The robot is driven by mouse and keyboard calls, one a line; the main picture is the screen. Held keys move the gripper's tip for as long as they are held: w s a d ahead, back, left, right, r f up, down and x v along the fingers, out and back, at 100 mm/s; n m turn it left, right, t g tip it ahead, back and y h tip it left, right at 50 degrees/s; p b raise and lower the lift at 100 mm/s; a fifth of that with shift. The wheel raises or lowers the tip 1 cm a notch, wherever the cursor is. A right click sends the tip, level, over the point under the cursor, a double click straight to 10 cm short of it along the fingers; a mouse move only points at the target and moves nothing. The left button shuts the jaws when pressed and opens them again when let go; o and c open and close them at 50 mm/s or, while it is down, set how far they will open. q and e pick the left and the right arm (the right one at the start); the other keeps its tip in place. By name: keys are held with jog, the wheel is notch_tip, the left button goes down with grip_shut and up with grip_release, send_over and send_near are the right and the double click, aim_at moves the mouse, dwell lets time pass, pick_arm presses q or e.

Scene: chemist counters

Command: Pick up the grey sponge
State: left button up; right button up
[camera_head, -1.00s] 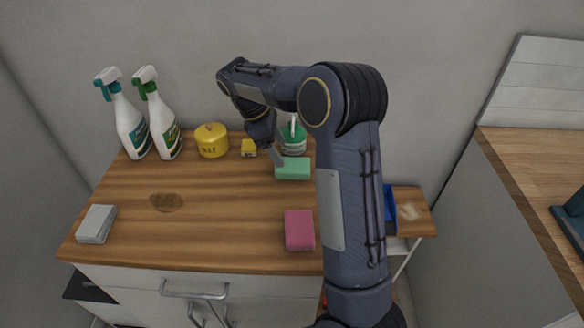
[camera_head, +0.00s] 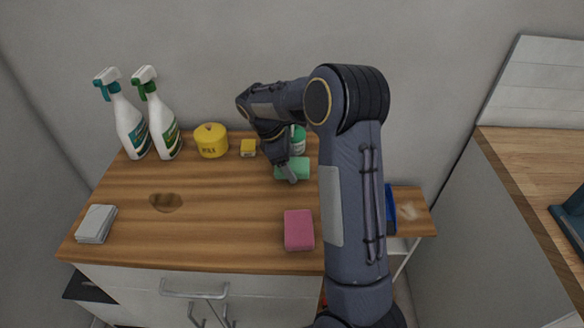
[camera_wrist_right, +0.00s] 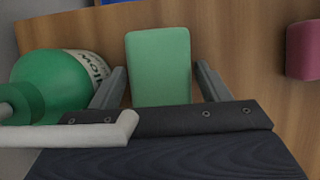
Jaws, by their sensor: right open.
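The grey sponge (camera_head: 96,224) lies at the left front of the wooden counter in the head view. It looks like a pale grey block and is outside the right wrist view. My right gripper (camera_head: 291,178) is at the green sponge (camera_head: 297,166), far to the right of the grey one. In the right wrist view my right gripper (camera_wrist_right: 162,78) is open, with the green sponge (camera_wrist_right: 160,60) showing between its two fingers. I cannot tell whether they touch it. My left gripper is not in view.
A pink sponge (camera_head: 298,230) lies at the front right. A brown stain (camera_head: 165,202) marks the otherwise clear counter (camera_head: 220,215) between the sponges.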

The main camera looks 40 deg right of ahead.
jog(key=shift+f, duration=0.2)
jog(key=c, duration=0.8)
jog(key=shift+r, duration=0.15)
jog(key=shift+r, duration=0.35)
jog(key=w+a, duration=0.1)
jog(key=a, duration=0.1)
jog(key=w+a, duration=0.4)
jog(key=shift+w+a+r+b, duration=0.2)
jog(key=shift+a+r+b, duration=0.05)
jog(key=shift+r+b, duration=0.05)
notch_tip(320, 180, up, 14)
jog(key=p, duration=0.1)
jog(key=shift+s+d, duration=0.15)
